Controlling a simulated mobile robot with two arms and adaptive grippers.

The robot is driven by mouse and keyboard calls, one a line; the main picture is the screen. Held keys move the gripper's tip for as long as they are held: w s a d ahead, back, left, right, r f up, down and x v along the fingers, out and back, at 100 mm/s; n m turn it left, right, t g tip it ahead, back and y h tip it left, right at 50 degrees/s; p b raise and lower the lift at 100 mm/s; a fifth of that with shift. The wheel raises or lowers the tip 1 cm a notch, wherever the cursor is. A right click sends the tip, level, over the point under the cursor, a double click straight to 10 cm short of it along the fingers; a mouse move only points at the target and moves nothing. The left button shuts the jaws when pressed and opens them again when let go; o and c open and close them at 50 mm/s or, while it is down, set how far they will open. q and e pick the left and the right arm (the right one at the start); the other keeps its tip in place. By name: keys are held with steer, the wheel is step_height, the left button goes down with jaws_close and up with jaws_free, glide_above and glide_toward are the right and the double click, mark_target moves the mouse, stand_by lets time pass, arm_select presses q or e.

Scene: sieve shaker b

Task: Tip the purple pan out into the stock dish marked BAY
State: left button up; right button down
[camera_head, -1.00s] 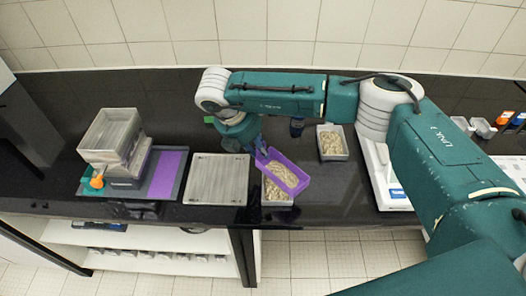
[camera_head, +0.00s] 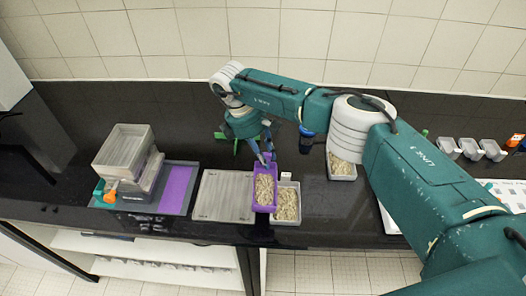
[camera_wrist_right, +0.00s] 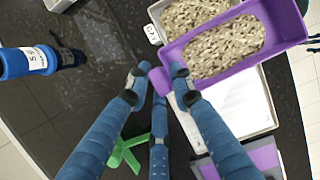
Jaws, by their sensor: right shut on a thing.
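The purple pan (camera_head: 264,205) holds pale grains and looks roughly level. My right gripper (camera_head: 266,160) is shut on its near-arm end wall; the wrist view also shows the purple pan (camera_wrist_right: 285,42) at the fingertips. A grey stock dish (camera_head: 286,224) with similar grains stands just right of the pan, partly covered by it. A small white tag (camera_head: 286,176) stands at its back edge; the tag shows turned in the wrist view (camera_wrist_right: 152,34) and seems to read BAY. My left gripper is not in view.
A grey square plate (camera_head: 222,196) lies left of the pan. Another dish of grains (camera_head: 342,177) stands back right. A blue bottle (camera_wrist_right: 28,62) and a green stand (camera_wrist_right: 127,152) are near my gripper.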

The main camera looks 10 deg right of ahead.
steer(key=shift+s+d+r+y+p, duration=0.2)
steer(key=shift+d+y+p, duration=0.4)
steer(key=shift+p, duration=0.65)
steer(key=s+d+t+y+b, duration=0.2)
steer(key=d+t+y+b, duration=0.3)
steer(key=y+b, duration=1)
steer(key=shift+d+r+y, duration=0.15)
steer(key=shift+d+y, duration=0.75)
steer(key=shift+y, duration=0.6)
